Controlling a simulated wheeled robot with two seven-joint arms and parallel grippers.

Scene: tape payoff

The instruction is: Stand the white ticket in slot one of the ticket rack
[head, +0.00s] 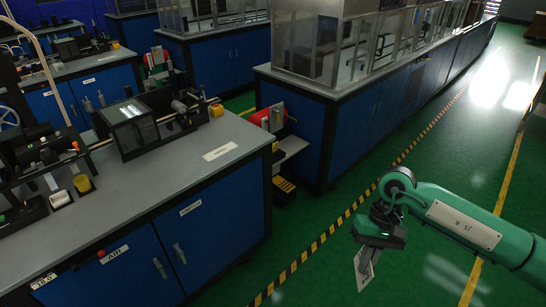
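My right gripper (372,247) comes in from the right on a green arm and points down over the green floor. It is shut on a white ticket (364,270) with dark marks, which hangs tilted below the fingers. The ticket's upper edge is hidden by the gripper. The ticket is in the air, clear of the benches. I cannot make out the ticket rack or its slot one in this view. My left gripper is not in view.
A blue bench (222,140) with a grey top stands at the left, carrying a dark machine (133,128) and a yellow cup (83,184). A glass-enclosed blue bench (345,130) runs along the back. Open green floor (430,155) lies between, with striped tape (330,232).

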